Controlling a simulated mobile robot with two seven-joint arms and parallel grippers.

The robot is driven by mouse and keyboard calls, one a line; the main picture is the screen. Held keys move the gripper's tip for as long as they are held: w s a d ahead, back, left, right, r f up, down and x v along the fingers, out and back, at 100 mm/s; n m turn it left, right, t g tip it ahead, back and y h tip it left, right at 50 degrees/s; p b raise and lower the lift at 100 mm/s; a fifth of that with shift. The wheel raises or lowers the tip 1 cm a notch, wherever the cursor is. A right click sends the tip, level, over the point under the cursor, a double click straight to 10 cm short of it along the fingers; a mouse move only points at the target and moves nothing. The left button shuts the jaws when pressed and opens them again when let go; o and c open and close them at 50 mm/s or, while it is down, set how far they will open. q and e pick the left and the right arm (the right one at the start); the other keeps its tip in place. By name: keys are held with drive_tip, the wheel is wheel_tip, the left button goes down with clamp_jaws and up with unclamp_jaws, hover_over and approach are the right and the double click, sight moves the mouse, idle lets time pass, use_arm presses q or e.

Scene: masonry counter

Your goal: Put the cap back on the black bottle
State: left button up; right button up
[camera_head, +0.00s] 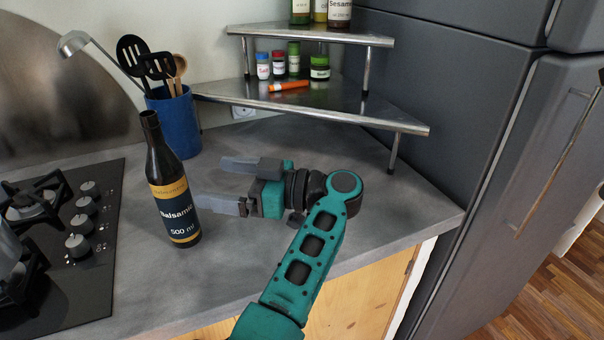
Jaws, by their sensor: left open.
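The black bottle (171,190) stands upright on the grey counter, with a gold and dark "Balsamic" label. Its neck top (149,117) looks bare, with no cap seen on it. I cannot make out a loose cap anywhere in view. My left gripper (212,183) is open with its fingers pointing left, just right of the bottle at about label height. The lower fingertip is close to the bottle's right side; I cannot tell whether they touch. Nothing shows between the fingers. My right gripper is not in view.
A gas hob (75,270) lies left of the bottle. A blue utensil holder (174,122) stands behind it. A two-tier metal corner shelf (345,107) holds small jars and an orange item (288,86). A dark fridge (465,90) bounds the right side.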

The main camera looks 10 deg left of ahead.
sight(185, 178)
use_arm(q)
drive_tip(key=shift+s, duration=0.1)
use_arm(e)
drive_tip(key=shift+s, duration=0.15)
use_arm(q)
drive_tip(key=a+p, duration=0.1)
drive_tip(key=a, duration=0.6)
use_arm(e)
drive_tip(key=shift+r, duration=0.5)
use_arm(q)
drive_tip(key=shift+d, duration=0.1)
drive_tip(key=shift+s+a+f+p, duration=0.1)
drive_tip(key=shift+a+f+p, duration=0.15)
drive_tip(key=shift+a, duration=1.1)
drive_tip(key=shift+s+a+f+p, duration=0.1)
drive_tip(key=shift+a+f, duration=0.25)
drive_tip(key=shift+a, duration=0.95)
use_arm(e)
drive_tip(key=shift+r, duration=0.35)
use_arm(q)
drive_tip(key=c, duration=1.5)
drive_tip(key=shift+w, duration=0.1)
drive_tip(key=shift+c, duration=0.2)
